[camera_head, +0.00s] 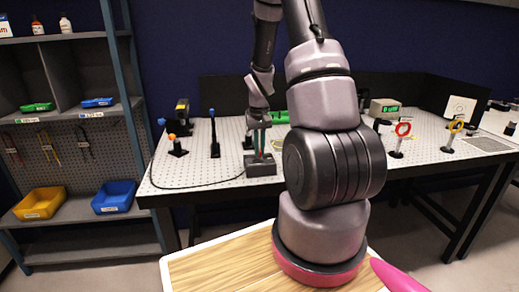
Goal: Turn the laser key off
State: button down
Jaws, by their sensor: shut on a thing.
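My gripper (258,143) points down at a small dark grey box (260,168) near the front edge of the perforated optical table (225,172). A black cable runs from the box to the left across the table. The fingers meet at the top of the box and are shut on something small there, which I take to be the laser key. The key itself is too small and too covered by the fingers to see, so I cannot tell which way it is turned.
Post-mounted optics (214,135) stand left of the box. A red ring mount (402,129) and a yellow ring mount (456,126) stand at the right. A device with a green display (384,107) is behind. Shelves with a blue bin (115,197) and a yellow bin (40,203) are left.

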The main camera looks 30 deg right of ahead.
jog(key=c, duration=0.9)
grip_release()
jog(key=shift+c, duration=0.2)
jog(key=shift+r, duration=0.1)
notch_tip(320, 180, up, 11)
jog(key=s+a+r+t, duration=0.2)
jog(key=s+a+r, duration=0.1)
jog(key=r, duration=0.4)
jog(key=s+a+r+t, duration=0.1)
jog(key=s+a+r, duration=0.3)
jog(key=r, duration=0.3)
jog(key=s+a+r+m+t+y, duration=0.1)
jog(key=s+a+r+t, duration=0.3)
jog(key=s, duration=0.8)
notch_tip(320, 180, up, 4)
jog(key=shift+s+a+f+y, duration=0.1)
jog(key=shift+s+a+y, duration=0.3)
jog(key=shift+a, duration=0.8)
